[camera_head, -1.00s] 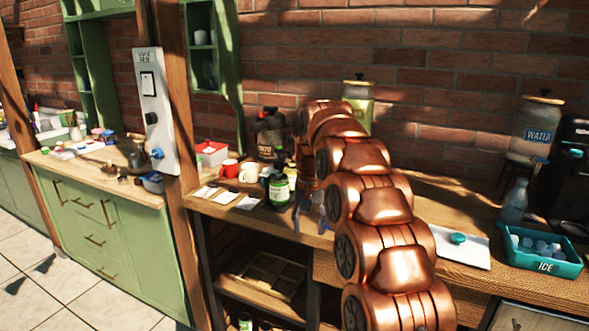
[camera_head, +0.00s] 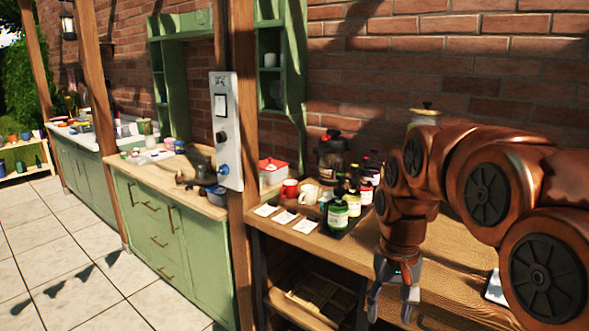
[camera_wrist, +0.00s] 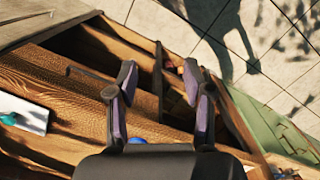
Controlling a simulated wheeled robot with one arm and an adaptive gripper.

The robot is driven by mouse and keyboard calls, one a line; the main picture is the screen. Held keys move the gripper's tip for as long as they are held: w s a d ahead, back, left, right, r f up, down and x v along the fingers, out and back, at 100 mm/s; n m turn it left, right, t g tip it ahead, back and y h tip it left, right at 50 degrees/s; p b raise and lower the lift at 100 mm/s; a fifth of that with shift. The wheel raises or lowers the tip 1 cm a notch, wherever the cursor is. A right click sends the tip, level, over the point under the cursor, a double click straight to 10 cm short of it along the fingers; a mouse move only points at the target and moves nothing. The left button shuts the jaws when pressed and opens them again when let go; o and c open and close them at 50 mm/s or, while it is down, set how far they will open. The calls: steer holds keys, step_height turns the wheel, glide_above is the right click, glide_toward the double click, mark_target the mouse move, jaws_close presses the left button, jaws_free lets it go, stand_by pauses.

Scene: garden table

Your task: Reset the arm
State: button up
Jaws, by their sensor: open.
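My copper-coloured arm comes in from the right in the head view and bends down to my gripper (camera_head: 391,303). My gripper hangs with its fingers pointing down, in front of the wooden counter (camera_head: 452,290) near its front edge. In the wrist view my gripper (camera_wrist: 164,85) shows two fingers spread apart with nothing between them. Beyond the fingertips are the counter's edge, the shelf space below and the tiled floor (camera_wrist: 200,20).
Bottles (camera_head: 338,215), a red mug (camera_head: 290,190) and white cards (camera_head: 307,226) stand or lie left of my gripper. A wooden post with a grey control panel (camera_head: 226,130) rises further left. A white board (camera_wrist: 22,113) lies on the counter. The floor at left is clear.

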steer(key=s+f+p, duration=0.1)
steer(key=s+f, duration=0.1)
steer(key=s, duration=1)
steer(key=s+f+n+p, duration=0.1)
steer(key=s+f, duration=0.1)
steer(key=s, duration=1)
steer(key=shift+d+f+g+p, duration=0.4)
steer(key=shift+c, duration=0.7)
steer(key=shift+d, duration=0.1)
steer(key=shift+c, duration=0.2)
